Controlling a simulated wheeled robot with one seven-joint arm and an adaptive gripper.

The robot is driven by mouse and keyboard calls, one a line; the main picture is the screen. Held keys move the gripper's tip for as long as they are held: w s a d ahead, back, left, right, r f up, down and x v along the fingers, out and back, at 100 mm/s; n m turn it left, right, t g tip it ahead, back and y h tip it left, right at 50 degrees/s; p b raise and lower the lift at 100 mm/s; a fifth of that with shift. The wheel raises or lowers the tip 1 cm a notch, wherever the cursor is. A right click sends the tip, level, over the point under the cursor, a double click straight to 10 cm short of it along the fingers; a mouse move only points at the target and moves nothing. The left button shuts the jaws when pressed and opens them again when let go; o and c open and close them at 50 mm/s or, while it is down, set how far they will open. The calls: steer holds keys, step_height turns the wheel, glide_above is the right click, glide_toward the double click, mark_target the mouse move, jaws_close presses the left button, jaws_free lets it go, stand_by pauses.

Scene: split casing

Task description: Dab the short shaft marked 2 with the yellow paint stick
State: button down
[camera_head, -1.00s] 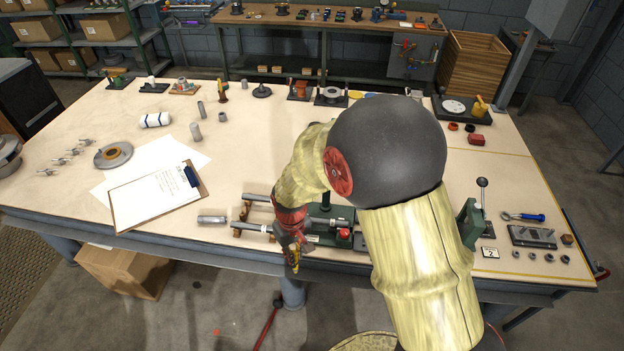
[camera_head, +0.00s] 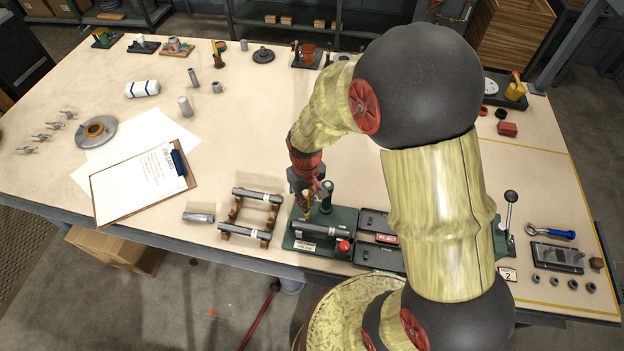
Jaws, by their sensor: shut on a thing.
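My gripper (camera_head: 311,207) points down over the green fixture (camera_head: 292,238). Its jaws are shut on a thin stick with yellow on it, which looks like the yellow paint stick (camera_head: 306,210); the arm partly hides it. A grey shaft (camera_head: 318,230) lies across the fixture, just below and beside the gripper; I cannot tell whether the stick touches it. Two more grey shafts, a rear one (camera_head: 257,195) and a front one (camera_head: 244,233), lie on a brown wooden rack (camera_head: 234,213) to the left. They bear small white labels, too small to read.
A short grey cylinder (camera_head: 198,217) lies left of the rack. Dark trays (camera_head: 378,257) stand right of the fixture, partly behind my arm. A card reading 2 (camera_head: 508,275) stands by a lever device. A clipboard (camera_head: 130,207) lies at left, with clear tabletop behind the rack.

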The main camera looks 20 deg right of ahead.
steer(key=shift+w+d+f, duration=0.15)
steer(key=shift+w+d, duration=0.05)
steer(key=shift+w, duration=0.1)
steer(key=shift+s+a+f+b, duration=0.1)
steer(key=shift+s+f+b, duration=0.05)
steer(key=shift+f+b, duration=1.9)
steer(key=shift+f, duration=0.7)
steer(key=shift+f+b, duration=0.4)
steer(key=shift+f, duration=0.3)
stand_by(0.4)
steer(key=shift+r+p, duration=2.25)
steer(key=shift+r, duration=0.85)
